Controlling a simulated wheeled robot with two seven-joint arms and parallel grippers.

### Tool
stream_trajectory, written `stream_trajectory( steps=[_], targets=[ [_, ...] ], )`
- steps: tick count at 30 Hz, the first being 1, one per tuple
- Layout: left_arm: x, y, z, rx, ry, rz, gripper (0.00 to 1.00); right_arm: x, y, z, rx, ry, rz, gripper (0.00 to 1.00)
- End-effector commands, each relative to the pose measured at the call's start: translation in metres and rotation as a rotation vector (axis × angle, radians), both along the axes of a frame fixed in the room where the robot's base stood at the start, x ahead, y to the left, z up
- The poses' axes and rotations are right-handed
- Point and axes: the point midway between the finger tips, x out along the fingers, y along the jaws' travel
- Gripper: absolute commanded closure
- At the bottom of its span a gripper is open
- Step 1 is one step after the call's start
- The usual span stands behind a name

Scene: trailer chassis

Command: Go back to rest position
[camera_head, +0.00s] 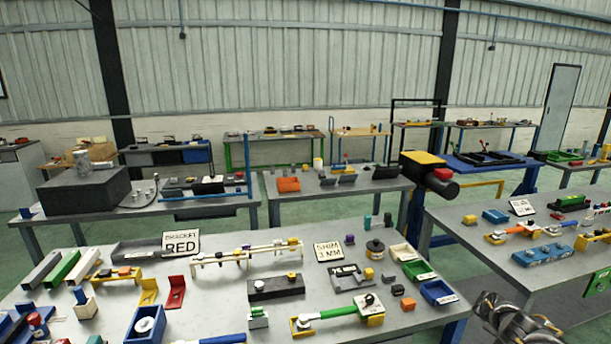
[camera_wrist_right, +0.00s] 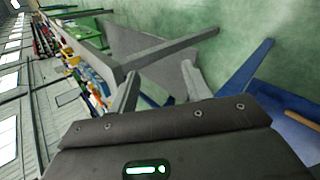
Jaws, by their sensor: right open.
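My right gripper (camera_wrist_right: 160,82) shows in the right wrist view with its two grey fingers apart and nothing between them. Behind the fingers are a grey table, its leg and the green floor. In the head view a metallic part, likely of my right arm, shows at the bottom right, beside the near table (camera_head: 225,318). My left gripper is in neither view.
The near table holds a BRACKET RED sign (camera_head: 181,243), a SHIM 3 MM sign (camera_head: 328,251), a blue bin (camera_head: 438,293) and many small parts. Another loaded table (camera_head: 545,275) stands at the right, with a gap of floor between them. More benches line the back wall.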

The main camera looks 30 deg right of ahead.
Motion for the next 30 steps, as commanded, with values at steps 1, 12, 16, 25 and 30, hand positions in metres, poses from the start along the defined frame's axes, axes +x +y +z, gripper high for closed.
stream_trajectory(
  steps=[1,12,16,25,30],
  targets=[
    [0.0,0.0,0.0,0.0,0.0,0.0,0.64,-0.019,-0.003,-0.014,-0.025,0.023,0.079,0.51],
    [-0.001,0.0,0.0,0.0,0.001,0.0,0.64,-0.094,0.011,-0.067,-0.038,0.061,0.504,0.51],
    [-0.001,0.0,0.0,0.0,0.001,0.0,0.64,-0.118,0.025,-0.081,-0.007,0.068,0.616,0.51],
    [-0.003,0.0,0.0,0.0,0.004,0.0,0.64,-0.142,0.121,-0.175,0.147,0.011,0.554,0.51],
    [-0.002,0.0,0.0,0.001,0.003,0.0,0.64,-0.162,0.21,-0.239,0.272,-0.027,0.514,0.51]
  ],
)
